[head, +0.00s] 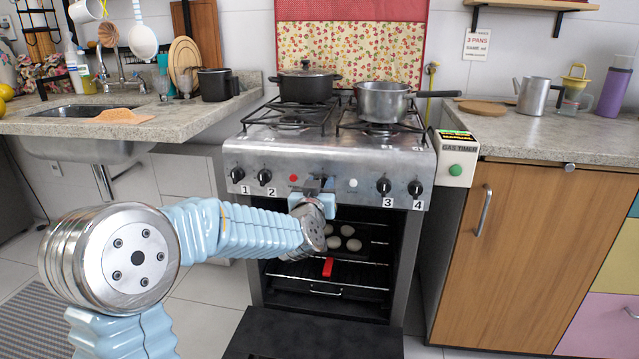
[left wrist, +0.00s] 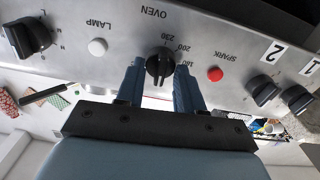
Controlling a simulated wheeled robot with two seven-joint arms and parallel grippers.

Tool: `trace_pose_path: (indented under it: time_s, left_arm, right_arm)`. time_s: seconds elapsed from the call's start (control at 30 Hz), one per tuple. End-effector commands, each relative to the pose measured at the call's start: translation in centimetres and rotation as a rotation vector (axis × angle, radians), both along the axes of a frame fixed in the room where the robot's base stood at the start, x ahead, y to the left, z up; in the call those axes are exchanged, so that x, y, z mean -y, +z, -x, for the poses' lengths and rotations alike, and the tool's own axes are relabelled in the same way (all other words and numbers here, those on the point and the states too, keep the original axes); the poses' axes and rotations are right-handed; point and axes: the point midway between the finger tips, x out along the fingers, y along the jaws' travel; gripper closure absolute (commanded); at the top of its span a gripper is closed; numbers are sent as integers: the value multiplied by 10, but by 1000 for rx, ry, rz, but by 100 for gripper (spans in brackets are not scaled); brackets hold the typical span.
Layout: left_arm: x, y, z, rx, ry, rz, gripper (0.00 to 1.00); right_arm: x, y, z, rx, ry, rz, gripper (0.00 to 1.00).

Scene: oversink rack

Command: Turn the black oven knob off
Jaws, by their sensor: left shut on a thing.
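The black oven knob (left wrist: 159,63) sits on the steel front panel of the stove, under the word OVEN and beside temperature numbers in the left wrist view, which is upside down. My left gripper (left wrist: 159,74) has one finger on each side of this knob and is shut on it. In the head view my left gripper (head: 320,187) reaches the middle of the stove panel (head: 340,157), and its wrist largely hides the knob. My right gripper is in neither view.
Burner knobs (head: 384,186) flank the oven knob, with a red spark button (head: 293,178) and a white lamp button (head: 353,183) nearer. Below, the oven door (head: 300,335) hangs open; pale round pieces lie inside. A black pot (head: 306,88) and steel pan (head: 382,103) stand on top.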

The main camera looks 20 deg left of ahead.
Motion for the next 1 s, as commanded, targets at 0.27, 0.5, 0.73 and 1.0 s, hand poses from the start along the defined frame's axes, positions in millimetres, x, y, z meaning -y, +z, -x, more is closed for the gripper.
trace_pose_path:
  time_s: [0.27,0.5,0.73,1.0]
  left_arm:
    - [2,-3,0,-26,-4,-69,94]
    - [2,-4,0,-29,-3,-79,94]
    - [2,-4,0,-28,-3,-78,62]
    - [1,-2,0,-24,-1,-78,39]
  right_arm:
    - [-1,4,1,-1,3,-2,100]
    - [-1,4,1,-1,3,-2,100]
    - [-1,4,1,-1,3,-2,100]
    - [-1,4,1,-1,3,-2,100]
